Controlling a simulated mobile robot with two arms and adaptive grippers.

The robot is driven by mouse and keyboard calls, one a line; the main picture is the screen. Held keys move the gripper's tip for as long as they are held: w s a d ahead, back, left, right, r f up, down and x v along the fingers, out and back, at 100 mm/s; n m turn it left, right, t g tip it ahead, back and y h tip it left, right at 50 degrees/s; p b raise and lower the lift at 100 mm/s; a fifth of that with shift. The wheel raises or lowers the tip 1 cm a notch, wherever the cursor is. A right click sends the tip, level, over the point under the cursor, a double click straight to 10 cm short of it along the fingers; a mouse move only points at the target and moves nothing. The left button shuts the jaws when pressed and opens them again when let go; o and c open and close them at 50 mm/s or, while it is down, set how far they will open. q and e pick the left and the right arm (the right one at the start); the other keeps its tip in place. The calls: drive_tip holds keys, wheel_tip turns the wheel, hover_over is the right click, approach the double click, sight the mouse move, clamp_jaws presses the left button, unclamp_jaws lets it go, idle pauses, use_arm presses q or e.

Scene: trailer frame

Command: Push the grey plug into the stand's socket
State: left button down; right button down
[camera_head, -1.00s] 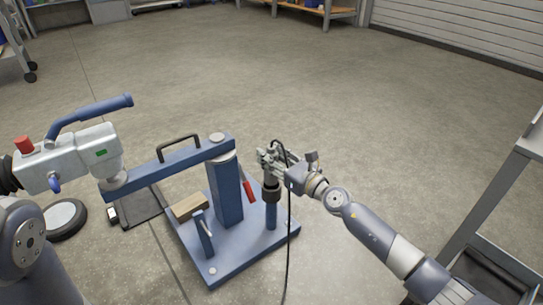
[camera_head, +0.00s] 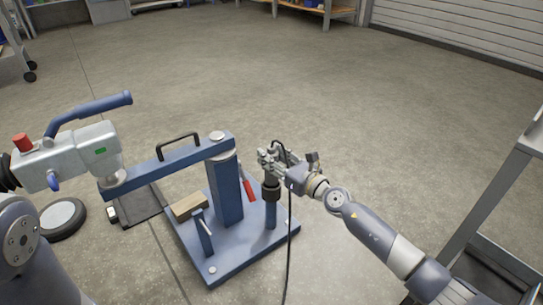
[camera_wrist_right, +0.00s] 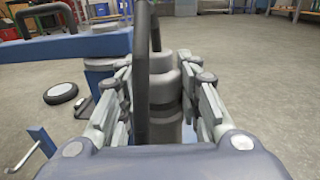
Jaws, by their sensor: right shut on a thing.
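A black cable (camera_head: 289,240) hangs beside the post to the floor. The blue stand base (camera_head: 238,262) also carries a thick column (camera_head: 226,192), a wooden block (camera_head: 188,206) and a red-handled lever (camera_head: 248,190). A blue beam (camera_head: 165,166) extends left. Open floor lies behind.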

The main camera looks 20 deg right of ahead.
drive_tip(key=shift+f, duration=0.15)
drive_tip(key=shift+f+b, duration=2.4)
drive_tip(key=shift+b, duration=0.05)
drive_tip(key=c, duration=1.1)
unclamp_jaws()
drive_tip(key=shift+r, duration=0.1)
drive_tip(key=shift+s, duration=0.15)
drive_tip(key=v, duration=1.1)
drive_tip(key=shift+s+d, duration=0.25)
drive_tip(key=shift+s, duration=0.05)
